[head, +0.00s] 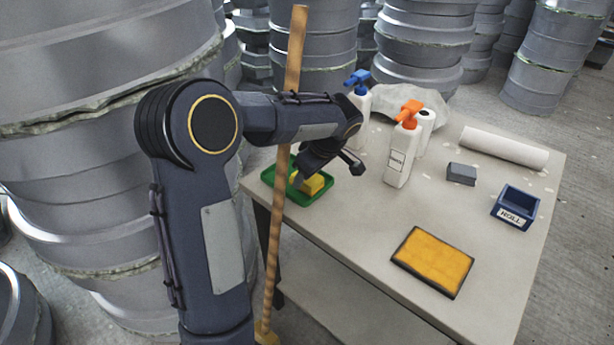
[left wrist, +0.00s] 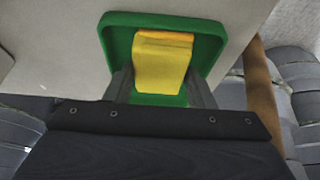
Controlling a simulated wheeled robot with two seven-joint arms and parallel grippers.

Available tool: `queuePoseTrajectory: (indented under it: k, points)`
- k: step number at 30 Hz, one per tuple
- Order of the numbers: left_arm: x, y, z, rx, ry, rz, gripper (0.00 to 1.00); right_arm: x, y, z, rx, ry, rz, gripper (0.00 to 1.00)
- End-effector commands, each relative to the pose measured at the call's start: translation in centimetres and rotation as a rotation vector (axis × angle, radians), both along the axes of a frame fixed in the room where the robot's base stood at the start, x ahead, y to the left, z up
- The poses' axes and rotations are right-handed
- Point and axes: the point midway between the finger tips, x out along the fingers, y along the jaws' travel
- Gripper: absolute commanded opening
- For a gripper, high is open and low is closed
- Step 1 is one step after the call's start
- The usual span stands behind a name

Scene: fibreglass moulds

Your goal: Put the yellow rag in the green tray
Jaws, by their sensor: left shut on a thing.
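The green tray (head: 299,199) lies at the table's left corner in the head view. The yellow rag (head: 313,184) is inside the tray's outline, partly hidden by my left gripper (head: 325,172). In the left wrist view, the yellow rag (left wrist: 160,62) is between the two fingers of my left gripper (left wrist: 160,85), which is shut on it. The green tray (left wrist: 117,40) shows behind and around the rag. I cannot tell whether the rag touches the tray floor. My right gripper is in neither view.
The table (head: 365,210) also holds white bottles with an orange pump (head: 408,112) and a blue pump (head: 357,78), a yellow-orange pad (head: 433,261), a blue bin (head: 516,208), a grey block (head: 461,173) and a white roll (head: 503,148). A wooden pole (head: 284,170) stands before the tray.

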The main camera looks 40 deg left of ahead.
Motion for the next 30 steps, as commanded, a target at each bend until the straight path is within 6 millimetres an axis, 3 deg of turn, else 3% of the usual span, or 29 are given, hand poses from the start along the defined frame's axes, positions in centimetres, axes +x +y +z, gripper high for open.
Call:
queuePoseTrajectory:
  k: [12,13,17,26,30]
  points:
    - [0.1,0.4,-1.0,0.001,-0.002,-0.001,0.31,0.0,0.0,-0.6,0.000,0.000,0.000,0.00]
    - [0.1,0.4,-0.8,0.000,-0.002,0.000,0.53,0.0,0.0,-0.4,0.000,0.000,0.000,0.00]
    - [0.1,0.4,-0.8,0.000,-0.002,-0.001,0.70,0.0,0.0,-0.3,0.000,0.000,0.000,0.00]
    - [0.1,0.4,-0.6,0.000,-0.002,0.000,0.71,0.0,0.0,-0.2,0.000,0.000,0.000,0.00]
    - [0.1,0.0,0.5,0.001,-0.004,-0.002,0.71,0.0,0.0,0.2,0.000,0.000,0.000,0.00]
